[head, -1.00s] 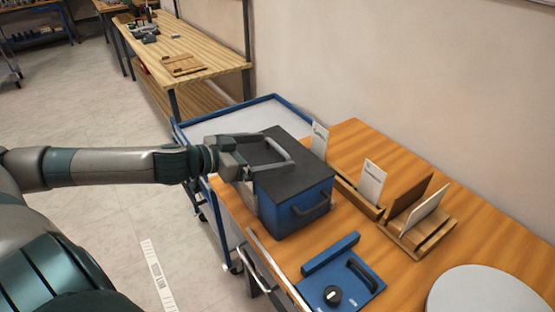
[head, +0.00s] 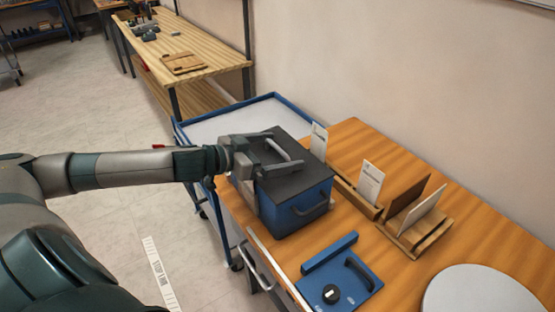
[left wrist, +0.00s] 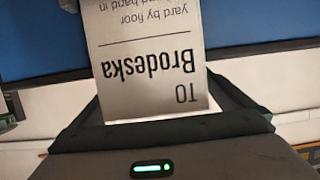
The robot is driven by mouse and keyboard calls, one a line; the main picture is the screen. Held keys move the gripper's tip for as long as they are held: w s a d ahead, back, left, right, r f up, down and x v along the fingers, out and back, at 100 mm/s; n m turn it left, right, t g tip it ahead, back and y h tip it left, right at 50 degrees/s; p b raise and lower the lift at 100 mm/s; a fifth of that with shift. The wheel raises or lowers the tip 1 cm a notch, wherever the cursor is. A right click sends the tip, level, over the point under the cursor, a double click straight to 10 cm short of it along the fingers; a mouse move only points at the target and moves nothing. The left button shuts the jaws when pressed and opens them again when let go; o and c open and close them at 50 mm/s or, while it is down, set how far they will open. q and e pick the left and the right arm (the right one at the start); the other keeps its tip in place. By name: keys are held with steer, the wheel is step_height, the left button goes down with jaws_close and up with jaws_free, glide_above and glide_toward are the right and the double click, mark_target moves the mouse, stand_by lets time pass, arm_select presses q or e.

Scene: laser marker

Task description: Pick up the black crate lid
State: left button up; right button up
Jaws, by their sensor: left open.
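The black crate lid (head: 292,181) lies flat on top of a blue crate (head: 287,213) with a dark front handle, standing on the wooden table. My left gripper (head: 292,161) is open over the lid's far left part, its two fingers spread and pointing right. Its fingers hide part of the lid, and I cannot tell whether they touch it. In the left wrist view, a pale label with upside-down text, "TO Brodeska" (left wrist: 150,60), stands in front of a blue surface (left wrist: 40,40). My right gripper is not in view.
A blue panel with a black knob and handle (head: 345,285) lies in front of the crate. Wooden card holders (head: 418,235) stand to its right. A white round disc (head: 485,292) is at the lower right. A blue-rimmed cart (head: 225,122) stands behind the crate.

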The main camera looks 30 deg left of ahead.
arm_select(q)
steer(key=c, duration=0.9)
steer(key=shift+c, duration=0.5)
steer(key=shift+r, duration=0.15)
